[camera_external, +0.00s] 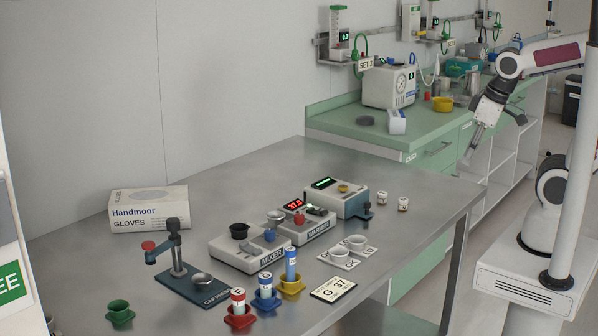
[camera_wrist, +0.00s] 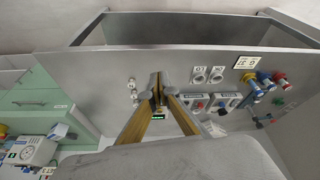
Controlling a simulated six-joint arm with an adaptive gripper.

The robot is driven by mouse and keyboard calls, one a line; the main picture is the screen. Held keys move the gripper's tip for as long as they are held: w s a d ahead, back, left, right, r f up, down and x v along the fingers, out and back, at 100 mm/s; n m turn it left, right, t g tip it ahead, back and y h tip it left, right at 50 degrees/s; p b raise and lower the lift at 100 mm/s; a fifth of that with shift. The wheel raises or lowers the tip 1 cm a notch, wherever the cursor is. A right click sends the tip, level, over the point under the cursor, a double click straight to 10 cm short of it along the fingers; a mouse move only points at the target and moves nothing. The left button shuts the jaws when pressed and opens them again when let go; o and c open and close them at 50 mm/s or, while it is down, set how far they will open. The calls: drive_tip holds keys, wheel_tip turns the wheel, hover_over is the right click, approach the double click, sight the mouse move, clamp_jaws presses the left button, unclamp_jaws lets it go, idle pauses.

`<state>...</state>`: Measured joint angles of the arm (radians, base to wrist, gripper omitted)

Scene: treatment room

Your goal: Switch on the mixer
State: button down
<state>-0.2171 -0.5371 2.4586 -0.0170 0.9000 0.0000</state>
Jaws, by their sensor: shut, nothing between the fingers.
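The mixer (camera_external: 237,252) is a light grey box with a MIXER label on the steel table. It has a black round cup (camera_external: 239,231) on top and a blue knob (camera_external: 269,235) near its right side. In the wrist view the mixer (camera_wrist: 228,99) is small, right of the fingers. My gripper (camera_external: 467,157) is shut and empty, high at the right beyond the table's right end, well apart from the mixer. Its closed fingertips (camera_wrist: 157,82) show in the wrist view. Whether the mixer is on cannot be told.
The warmer (camera_external: 310,230) with a red display stands beside the mixer, then a device with a green display (camera_external: 350,204). Red, blue and yellow holders with tubes stand in front. A capping press (camera_external: 195,288) and glove box (camera_external: 149,210) are left. The table's right side is mostly clear.

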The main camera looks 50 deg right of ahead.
drive_tip(key=w+a+f+n+t+h, duration=0.1)
drive_tip(key=w+a+f, duration=0.3)
drive_tip(key=w+a, duration=0.45)
drive_tip(key=w+a+f+n+t+h, duration=0.15)
drive_tip(key=w+a+f, duration=0.35)
drive_tip(key=a, duration=0.7)
drive_tip(key=w+a+f+n+t, duration=0.1)
drive_tip(key=w+a+f, duration=0.2)
drive_tip(key=w+a, duration=0.65)
drive_tip(key=w+a+r+m+t+y, duration=0.1)
drive_tip(key=w+a+r+m, duration=0.1)
drive_tip(key=a, duration=0.3)
drive_tip(key=w+a+r+m+t+y, duration=0.1)
drive_tip(key=w+a+r+m+t, duration=0.1)
drive_tip(key=a, duration=0.4)
drive_tip(key=shift+w+a+m, duration=0.3)
drive_tip(key=shift+w+m, duration=0.3)
drive_tip(key=shift+m, duration=0.45)
drive_tip(key=shift+r+t, duration=0.1)
drive_tip(key=shift+t, duration=0.15)
drive_tip(key=shift+w, duration=0.15)
